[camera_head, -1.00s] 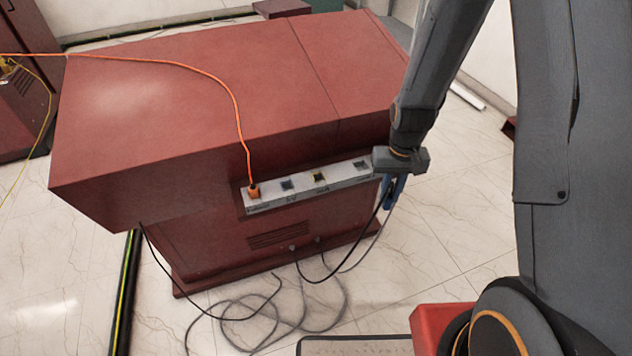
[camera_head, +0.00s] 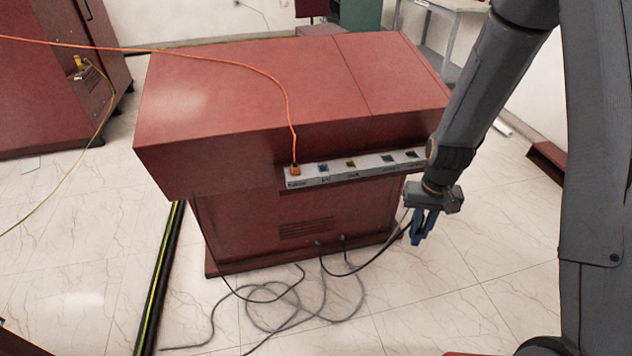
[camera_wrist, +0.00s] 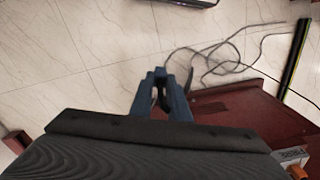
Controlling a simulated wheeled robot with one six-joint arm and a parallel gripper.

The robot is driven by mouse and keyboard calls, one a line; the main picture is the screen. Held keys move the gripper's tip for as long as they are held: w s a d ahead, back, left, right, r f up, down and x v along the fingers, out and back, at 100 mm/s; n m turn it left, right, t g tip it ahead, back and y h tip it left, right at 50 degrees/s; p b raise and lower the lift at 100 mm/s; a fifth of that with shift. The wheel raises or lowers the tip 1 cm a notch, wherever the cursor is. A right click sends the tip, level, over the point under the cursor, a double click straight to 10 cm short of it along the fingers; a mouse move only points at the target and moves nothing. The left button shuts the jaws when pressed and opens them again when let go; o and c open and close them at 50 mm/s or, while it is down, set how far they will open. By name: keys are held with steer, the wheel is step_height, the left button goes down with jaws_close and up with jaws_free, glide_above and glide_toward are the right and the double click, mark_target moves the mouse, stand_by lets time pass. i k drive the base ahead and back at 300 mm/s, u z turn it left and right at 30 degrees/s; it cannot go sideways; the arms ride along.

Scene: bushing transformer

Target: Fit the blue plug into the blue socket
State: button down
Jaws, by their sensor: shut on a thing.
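My gripper (camera_head: 424,228) has blue fingers and hangs to the right of the red cabinet's lower part, lower than the socket strip and apart from it. In the wrist view the gripper (camera_wrist: 163,92) is shut on a dark plug-like piece (camera_wrist: 157,95). The fingers mostly hide it, so I cannot make out its colour. A black cable (camera_head: 372,264) runs from the cabinet's base up to the gripper. The grey socket strip (camera_head: 370,171) holds several sockets. The second from the left looks bluish and is probably the blue socket (camera_head: 323,168); it looks empty.
An orange plug (camera_head: 295,169) fills the leftmost socket, its orange cable crossing the cabinet top (camera_head: 250,85). A yellow socket (camera_head: 351,163) sits right of the bluish one. Loose grey cable (camera_head: 290,312) lies on the floor. A black-and-yellow strip (camera_head: 160,280) runs on the left.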

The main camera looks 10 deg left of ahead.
mark_target(311, 174)
steer(key=u, duration=0.7)
steer(key=i, duration=0.15)
